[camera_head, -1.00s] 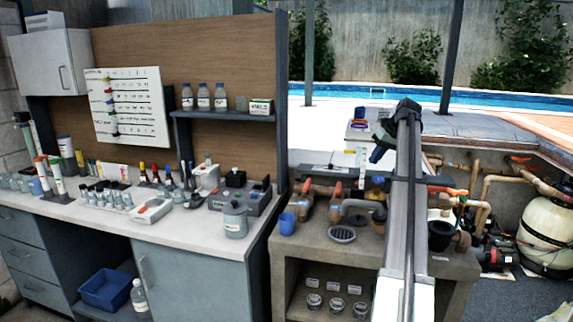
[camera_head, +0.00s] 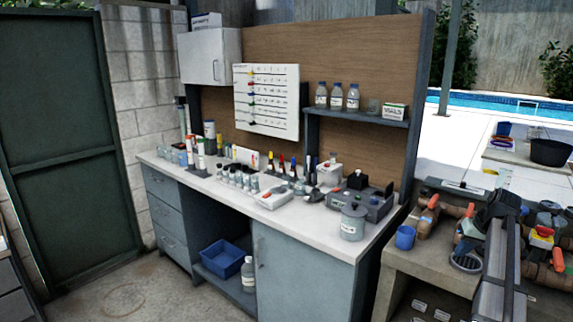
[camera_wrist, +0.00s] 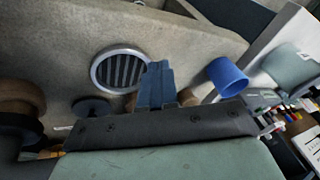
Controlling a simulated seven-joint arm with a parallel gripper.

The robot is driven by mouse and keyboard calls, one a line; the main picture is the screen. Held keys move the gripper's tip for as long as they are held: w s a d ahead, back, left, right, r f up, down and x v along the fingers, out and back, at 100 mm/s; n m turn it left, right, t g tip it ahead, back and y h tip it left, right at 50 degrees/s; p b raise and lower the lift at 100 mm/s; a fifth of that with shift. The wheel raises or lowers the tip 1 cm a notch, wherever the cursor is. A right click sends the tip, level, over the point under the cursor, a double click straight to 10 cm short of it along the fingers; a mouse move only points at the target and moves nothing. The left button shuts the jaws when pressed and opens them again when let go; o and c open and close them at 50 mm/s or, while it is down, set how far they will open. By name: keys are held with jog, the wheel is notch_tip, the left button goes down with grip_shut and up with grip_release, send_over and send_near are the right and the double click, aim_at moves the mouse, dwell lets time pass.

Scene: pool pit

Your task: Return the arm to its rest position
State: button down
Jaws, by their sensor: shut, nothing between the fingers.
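My gripper (camera_wrist: 157,85) shows in the wrist view as two blue-grey fingers pressed together, with nothing between them. It is above the stone counter (camera_wrist: 215,40), between a round metal drain grate (camera_wrist: 121,70) on the left and a blue cup (camera_wrist: 227,76) on the right. In the head view my arm comes up from the lower right, and its dark end is over the stone counter (camera_head: 430,262). The fingertips cannot be made out clearly there. The blue cup (camera_head: 405,237) stands upright on the counter, left of my arm.
A white workbench (camera_head: 330,225) with bottles, vials and a grey jar (camera_head: 353,222) stands left of the counter. Pipe fittings with orange handles (camera_head: 428,215) lie close around my arm. A blue bin (camera_head: 222,259) sits under the bench. Open floor shows at lower left.

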jog(key=shift+n+g, duration=0.3)
jog(key=shift+g, duration=0.1)
jog(key=s+a+f, duration=0.1)
jog(key=s+f, duration=0.1)
jog(key=s+a+f, duration=0.1)
jog(key=s+f, duration=0.1)
jog(key=f, duration=0.1)
jog(key=s+a+f, duration=0.1)
jog(key=s+f, duration=0.1)
jog(key=shift+a+f, duration=0.15)
jog(key=shift+a, duration=0.25)
jog(key=s+a+f+g+y, duration=0.1)
jog(key=s+a+f+g, duration=0.25)
jog(key=a+f, duration=1.1)
jog(key=s+a+f+g, duration=0.2)
jog(key=s+a+f, duration=0.2)
jog(key=a+f, duration=1.05)
jog(key=s+a+f+n+g+h, duration=0.1)
jog(key=s+a+f, duration=0.2)
jog(key=s+f, duration=0.3)
jog(key=s+a+f+n+g, duration=0.1)
jog(key=s+a+f, duration=0.3)
jog(key=s+f, duration=0.3)
jog(key=s+a+f+g+h, duration=0.1)
jog(key=s+f, duration=0.6)
jog(key=s, duration=0.7)
jog(key=shift+s+a+n+g+h, duration=0.35)
jog(key=shift+a+g, duration=0.2)
jog(key=shift+a, duration=0.7)
jog(key=shift+w, duration=0.1)
